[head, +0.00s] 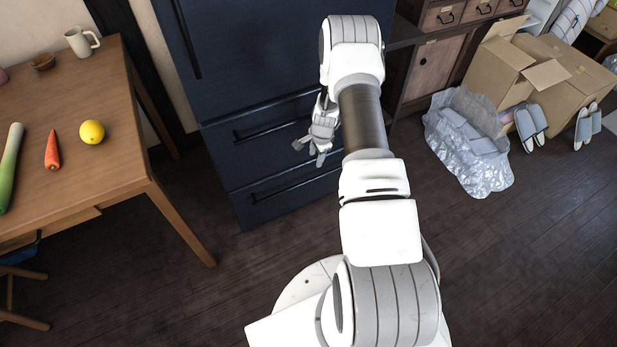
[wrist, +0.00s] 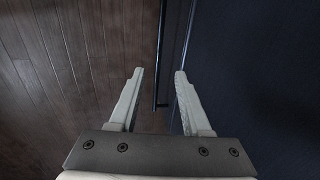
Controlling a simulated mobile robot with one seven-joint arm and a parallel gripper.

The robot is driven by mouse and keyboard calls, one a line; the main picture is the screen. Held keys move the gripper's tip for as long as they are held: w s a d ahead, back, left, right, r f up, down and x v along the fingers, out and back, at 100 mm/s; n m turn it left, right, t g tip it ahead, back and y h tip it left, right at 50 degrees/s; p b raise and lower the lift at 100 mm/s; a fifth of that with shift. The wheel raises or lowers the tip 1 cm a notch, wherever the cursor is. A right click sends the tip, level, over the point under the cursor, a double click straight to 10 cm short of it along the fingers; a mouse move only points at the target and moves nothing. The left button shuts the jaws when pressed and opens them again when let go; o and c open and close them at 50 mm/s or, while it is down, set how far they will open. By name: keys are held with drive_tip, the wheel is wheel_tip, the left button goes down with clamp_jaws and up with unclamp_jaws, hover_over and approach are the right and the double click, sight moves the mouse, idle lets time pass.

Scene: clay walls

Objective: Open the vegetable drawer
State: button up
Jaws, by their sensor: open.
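The dark blue fridge (head: 270,60) has two drawers low down, an upper drawer (head: 225,150) and a lower drawer (head: 245,213). Both look shut. The upper one has a dark bar handle (head: 262,128), and the lower one has a similar handle (head: 285,187). No label shows which is the vegetable drawer. My gripper (head: 309,152) is open and empty in front of the drawers, near the handles. In the wrist view, a dark handle bar (wrist: 160,90) appears between the open fingers (wrist: 159,72), beside the blue front; I cannot tell its depth. My arm hides the drawers' right side.
Cardboard boxes (head: 550,85), plastic wrapping (head: 470,150) and slippers (head: 530,125) lie right. Dark floor (head: 270,245) in front of the drawers is clear.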

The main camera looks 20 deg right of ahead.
sight(311, 180)
drive_tip(key=w+f+b, duration=0.1)
drive_tip(key=f, duration=0.4)
drive_tip(key=w+f+b, duration=0.1)
drive_tip(key=f+b, duration=0.1)
drive_tip(key=f, duration=0.4)
drive_tip(key=w+f+b, duration=0.1)
drive_tip(key=f+b, duration=0.1)
drive_tip(key=f, duration=0.3)
drive_tip(key=shift+w+f, duration=0.1)
drive_tip(key=shift+f, duration=0.2)
clamp_jaws()
idle(0.6)
